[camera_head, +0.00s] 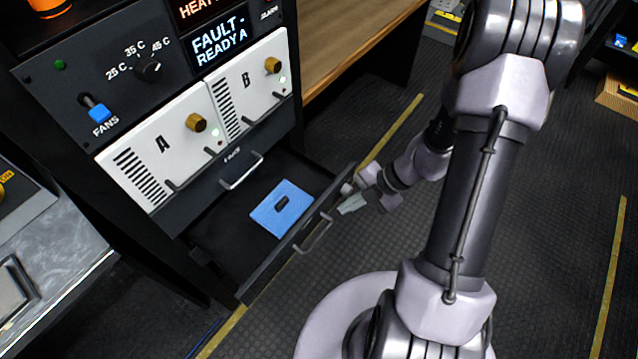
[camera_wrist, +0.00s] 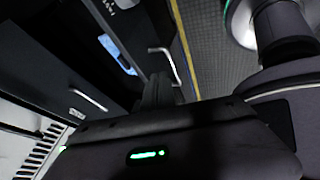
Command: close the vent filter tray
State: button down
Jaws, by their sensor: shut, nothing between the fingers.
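The vent filter tray (camera_head: 268,277) is a dark drawer pulled out from the lower part of the rack. A blue filter panel (camera_head: 267,220) with a dark grip lies in it. A light metal handle (camera_head: 316,236) is on the tray's front; it also shows in the wrist view (camera_wrist: 163,50). My gripper (camera_head: 345,205) is shut and empty, close to the outer side of the tray front, right of the handle. In the wrist view my fingers (camera_wrist: 158,92) are dark and lie close to the tray front. I cannot tell whether they touch it.
Above the tray are a narrow panel with a handle (camera_head: 242,170), white modules A (camera_head: 150,160) and B (camera_head: 250,85), and a FANS switch (camera_head: 97,108). A wooden bench (camera_head: 345,40) stands behind. The patterned floor (camera_head: 550,250) on the right is mostly clear.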

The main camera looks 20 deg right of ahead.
jog(key=b, duration=0.5)
send_near(311, 228)
jog(key=x, duration=0.3)
jog(key=shift+f, duration=0.55)
jog(key=shift+w+a+f+b, duration=0.2)
jog(key=shift+a+f+b, duration=0.2)
jog(key=shift+b, duration=0.1)
jog(key=shift+r, duration=0.1)
